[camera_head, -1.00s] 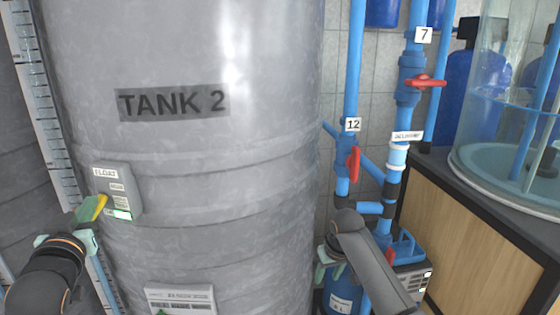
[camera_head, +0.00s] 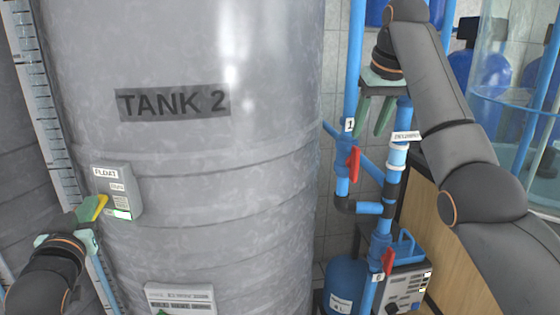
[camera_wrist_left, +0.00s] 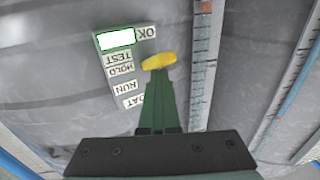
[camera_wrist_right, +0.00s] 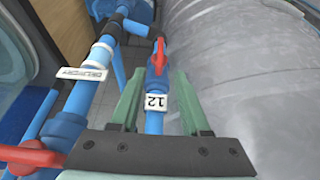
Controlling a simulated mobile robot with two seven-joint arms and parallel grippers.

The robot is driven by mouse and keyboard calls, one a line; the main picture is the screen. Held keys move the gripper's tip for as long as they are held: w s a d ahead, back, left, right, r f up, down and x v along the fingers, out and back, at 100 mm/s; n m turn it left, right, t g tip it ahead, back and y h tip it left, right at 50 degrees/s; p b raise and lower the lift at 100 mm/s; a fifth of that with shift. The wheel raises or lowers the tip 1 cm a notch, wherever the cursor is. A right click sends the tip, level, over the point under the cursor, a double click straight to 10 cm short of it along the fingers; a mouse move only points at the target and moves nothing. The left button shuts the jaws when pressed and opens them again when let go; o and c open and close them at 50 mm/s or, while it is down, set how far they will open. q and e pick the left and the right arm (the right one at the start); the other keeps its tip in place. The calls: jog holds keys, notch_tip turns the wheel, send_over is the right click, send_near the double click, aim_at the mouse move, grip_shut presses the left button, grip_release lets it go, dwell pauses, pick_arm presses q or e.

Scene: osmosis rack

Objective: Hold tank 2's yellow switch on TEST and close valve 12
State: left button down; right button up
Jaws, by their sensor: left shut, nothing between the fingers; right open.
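The yellow switch (camera_head: 94,207) sticks out from the grey float box (camera_head: 121,191) on tank 2 (camera_head: 200,50). My left gripper (camera_head: 84,214) is shut with its tips at the switch. In the left wrist view the yellow switch (camera_wrist_left: 159,61) is at the fingertips, beside the TEST label (camera_wrist_left: 118,59), and the box's display is lit. Valve 12's red handle (camera_head: 353,164) lies roughly along its blue pipe. My right gripper (camera_head: 370,128) is open, fingers down, above the handle. In the right wrist view the red handle (camera_wrist_right: 158,57) is just beyond the fingertips, apart from them.
The delivery pipe (camera_head: 398,140) stands close right of valve 12, with the tank wall to its left. Another red handle (camera_wrist_right: 28,156) is near the right gripper's base in its wrist view. A pump unit (camera_head: 405,285) and a lower red handle (camera_head: 388,260) are below.

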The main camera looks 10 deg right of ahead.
aim_at(358, 156)
jog(key=x, duration=1.1)
jog(key=shift+w+f, duration=0.2)
jog(key=shift+f, duration=0.1)
grip_shut()
